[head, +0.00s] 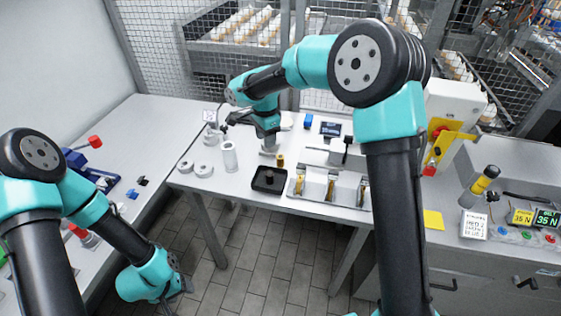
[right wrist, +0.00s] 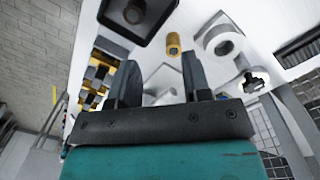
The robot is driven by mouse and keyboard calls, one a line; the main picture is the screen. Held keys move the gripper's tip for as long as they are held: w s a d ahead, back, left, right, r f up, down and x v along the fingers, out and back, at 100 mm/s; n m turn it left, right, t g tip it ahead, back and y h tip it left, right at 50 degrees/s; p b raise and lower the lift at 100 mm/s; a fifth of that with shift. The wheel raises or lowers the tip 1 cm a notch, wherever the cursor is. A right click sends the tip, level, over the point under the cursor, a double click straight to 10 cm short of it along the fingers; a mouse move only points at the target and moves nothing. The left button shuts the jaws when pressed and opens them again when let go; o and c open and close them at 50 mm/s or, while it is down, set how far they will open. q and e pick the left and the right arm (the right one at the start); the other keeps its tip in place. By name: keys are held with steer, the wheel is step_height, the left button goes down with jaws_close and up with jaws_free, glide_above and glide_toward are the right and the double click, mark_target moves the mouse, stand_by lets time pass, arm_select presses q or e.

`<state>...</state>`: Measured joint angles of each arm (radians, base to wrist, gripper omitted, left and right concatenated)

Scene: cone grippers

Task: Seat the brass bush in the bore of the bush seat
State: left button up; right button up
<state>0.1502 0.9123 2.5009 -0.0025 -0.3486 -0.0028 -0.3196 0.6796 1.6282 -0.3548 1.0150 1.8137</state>
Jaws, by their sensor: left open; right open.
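The brass bush (head: 280,160) stands on the white table just right of my right gripper (head: 268,146). In the right wrist view the bush (right wrist: 173,43) is ahead of the fingertips, apart from them. My right gripper (right wrist: 160,72) is open and points down, with nothing held. A pale part (right wrist: 160,82) lies beyond the gap between its fingers, partly hidden by the gripper body. I cannot tell for certain which part is the bush seat. My left gripper (head: 180,277) is low at the left, over the floor, open and small in view; its fingers are hard to make out.
A black tray (head: 269,188) with a dark item sits in front of the bush. A white cylinder (head: 229,157) and two white rings (head: 204,169) stand to its left. A pale fixture (head: 313,186) with brass-coloured parts is to its right. Mesh fencing (head: 160,45) stands behind.

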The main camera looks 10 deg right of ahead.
steer(key=w+d+r+m, duration=0.2)
steer(key=d+r+m, duration=0.2)
steer(key=d+r, duration=0.1)
steer(key=shift+w+d+r+m+t, duration=0.25)
steer(key=shift+d+r+m+t, duration=0.05)
steer(key=shift+r, duration=0.1)
steer(key=shift+f, duration=0.1)
glide_above(280, 156)
steer(key=f, duration=1.1)
steer(key=shift+s+d, duration=0.15)
steer(key=shift+s, duration=0.1)
steer(key=shift+f, duration=0.55)
steer(key=shift+w+f, duration=0.15)
steer(key=shift+f, duration=2.45)
steer(key=shift+c, duration=0.2)
